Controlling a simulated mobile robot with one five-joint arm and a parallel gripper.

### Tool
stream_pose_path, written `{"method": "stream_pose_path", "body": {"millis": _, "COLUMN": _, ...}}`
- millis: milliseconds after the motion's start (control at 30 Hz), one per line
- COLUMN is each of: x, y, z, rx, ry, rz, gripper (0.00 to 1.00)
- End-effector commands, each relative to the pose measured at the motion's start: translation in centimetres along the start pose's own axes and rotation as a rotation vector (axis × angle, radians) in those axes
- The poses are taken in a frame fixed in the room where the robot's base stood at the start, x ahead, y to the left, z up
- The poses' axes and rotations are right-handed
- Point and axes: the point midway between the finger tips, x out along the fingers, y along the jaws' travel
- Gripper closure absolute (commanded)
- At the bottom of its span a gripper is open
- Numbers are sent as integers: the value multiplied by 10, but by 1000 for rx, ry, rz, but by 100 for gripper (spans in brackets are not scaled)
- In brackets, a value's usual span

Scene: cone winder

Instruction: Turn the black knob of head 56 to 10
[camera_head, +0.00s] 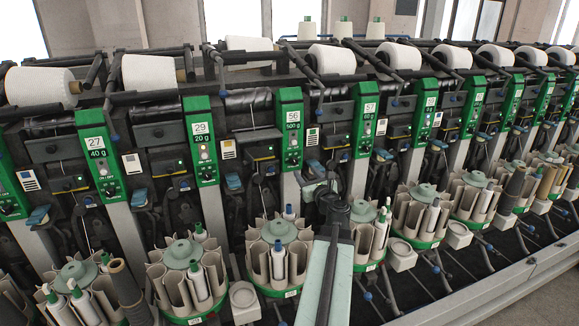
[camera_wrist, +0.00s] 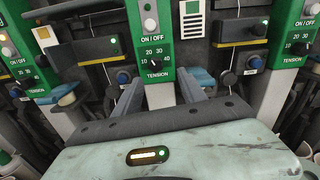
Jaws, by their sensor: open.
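Head 56 is a green panel (camera_head: 290,125) labelled 56 and 500 g, in the middle of the head view. Its small black knob (camera_head: 292,159) is near the panel's lower end. My gripper (camera_head: 313,180) is open, just below and right of the head 56 panel. In the wrist view my gripper (camera_wrist: 159,82) has its two fingers apart, below the knob, with nothing between them.
Neighbouring green panels 29 (camera_head: 201,140) and 57 (camera_head: 365,120) stand on either side. A bobbin carousel (camera_head: 279,229) is below head 56. A blue lever (camera_wrist: 202,78) is close to my right finger. White cones (camera_head: 332,60) line the top.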

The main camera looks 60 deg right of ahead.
Motion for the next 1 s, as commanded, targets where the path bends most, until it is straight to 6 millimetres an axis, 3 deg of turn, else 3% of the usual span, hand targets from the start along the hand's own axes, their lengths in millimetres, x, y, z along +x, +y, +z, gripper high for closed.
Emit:
{"method": "stream_pose_path", "body": {"millis": 400, "x": 72, "y": 10, "z": 1, "rx": -3, "ry": -1, "rz": 16, "gripper": 51}}
{"method": "stream_pose_path", "body": {"millis": 700, "x": 78, "y": 14, "z": 1, "rx": -4, "ry": -1, "rz": 16, "gripper": 51}}
{"method": "stream_pose_path", "body": {"millis": 900, "x": 78, "y": 14, "z": 1, "rx": -4, "ry": -1, "rz": 17, "gripper": 100}}
{"method": "stream_pose_path", "body": {"millis": 1000, "x": 81, "y": 16, "z": 1, "rx": -4, "ry": -1, "rz": 22, "gripper": 100}}
